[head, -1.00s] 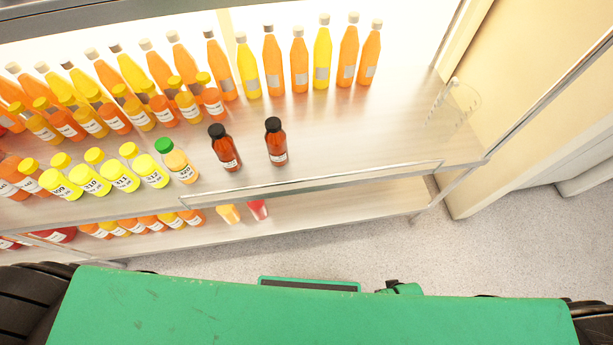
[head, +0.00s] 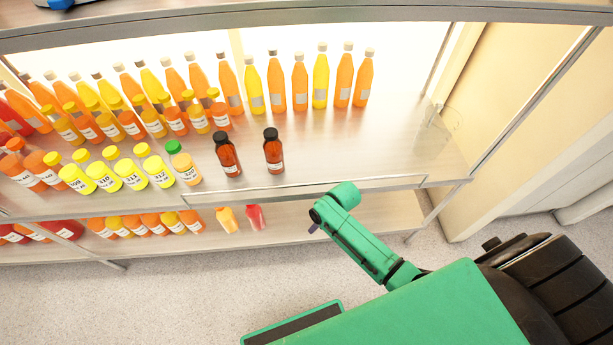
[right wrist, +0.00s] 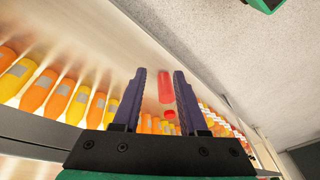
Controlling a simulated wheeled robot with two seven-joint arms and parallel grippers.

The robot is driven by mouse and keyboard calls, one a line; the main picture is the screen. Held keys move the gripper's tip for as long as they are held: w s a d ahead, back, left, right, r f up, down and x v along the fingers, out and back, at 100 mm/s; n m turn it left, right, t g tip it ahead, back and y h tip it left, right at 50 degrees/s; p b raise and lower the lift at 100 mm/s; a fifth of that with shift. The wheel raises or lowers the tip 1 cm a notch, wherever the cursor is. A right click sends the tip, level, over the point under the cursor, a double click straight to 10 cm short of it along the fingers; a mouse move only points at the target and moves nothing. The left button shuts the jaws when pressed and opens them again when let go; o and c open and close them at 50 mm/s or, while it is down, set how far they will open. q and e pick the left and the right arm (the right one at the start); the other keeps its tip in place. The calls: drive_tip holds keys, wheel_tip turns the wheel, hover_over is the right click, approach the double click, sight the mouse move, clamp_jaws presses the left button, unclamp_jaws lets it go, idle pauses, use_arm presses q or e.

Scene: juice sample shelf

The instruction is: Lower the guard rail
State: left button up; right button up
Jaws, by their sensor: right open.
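The guard rail (head: 300,188) is a thin metal rail along the front edge of the upper shelf, right of the middle, in the head view. It stands slightly raised in front of the shelf board. My right arm reaches up to just below the rail. Its gripper shows only as a small dark purple tip in the head view, beneath the rail and apart from it as far as I can tell. My left gripper is not in view.
Two dark-capped brown bottles (head: 274,152) stand behind the rail. Rows of orange and yellow bottles fill the left and back of the upper shelf (head: 340,140). The lower shelf (head: 380,218) holds more bottles at left and is bare at right. Grey floor (head: 180,300) lies in front.

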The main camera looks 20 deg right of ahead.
drive_tip(key=w+a+r+n, duration=0.2)
drive_tip(key=a+r+n, duration=0.15)
drive_tip(key=r, duration=0.75)
wheel_tip(320, 180, up, 20)
drive_tip(key=n+g+h, duration=0.2)
drive_tip(key=n+g, duration=0.2)
drive_tip(key=n, duration=0.3)
hover_over(313, 183)
drive_tip(key=w+d, duration=0.1)
drive_tip(key=w, duration=0.2)
wheel_tip(313, 183, down, 14)
drive_tip(key=s, duration=0.2)
drive_tip(key=shift+s+a+p, duration=0.2)
drive_tip(key=shift+a+p, duration=0.1)
drive_tip(key=shift+a, duration=0.1)
clamp_jaws()
